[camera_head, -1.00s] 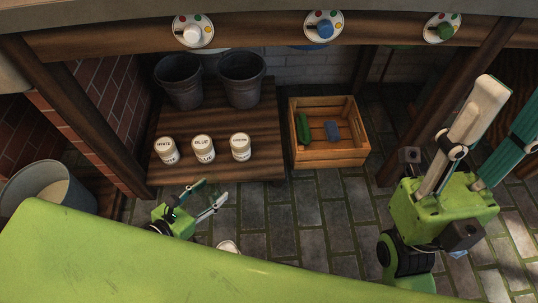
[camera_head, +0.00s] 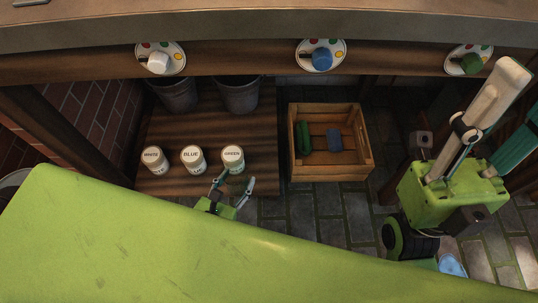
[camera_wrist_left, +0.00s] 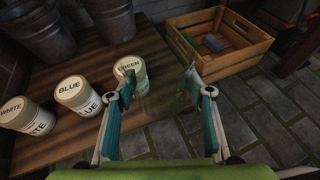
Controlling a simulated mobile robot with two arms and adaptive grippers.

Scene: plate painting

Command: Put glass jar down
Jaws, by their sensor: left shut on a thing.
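My left gripper (camera_head: 236,183) is at the front edge of the low wooden table (camera_head: 165,185), just in front of the jar labelled GREEN (camera_head: 232,158). In the left wrist view its teal fingers (camera_wrist_left: 160,88) are apart, shut on a clear glass jar (camera_wrist_left: 165,103). The glass is very faint, and its base is hard to make out against the table edge and floor. The GREEN jar also shows in the left wrist view (camera_wrist_left: 128,69), partly behind the left finger. My right gripper is not in view.
Jars labelled WHITE (camera_head: 153,160) and BLUE (camera_head: 193,160) stand left of GREEN. Two dark buckets (camera_head: 238,95) stand behind. A wooden crate (camera_head: 330,172) with a green and a blue item is on the stone floor to the right. Three palettes (camera_head: 321,56) line the beam above.

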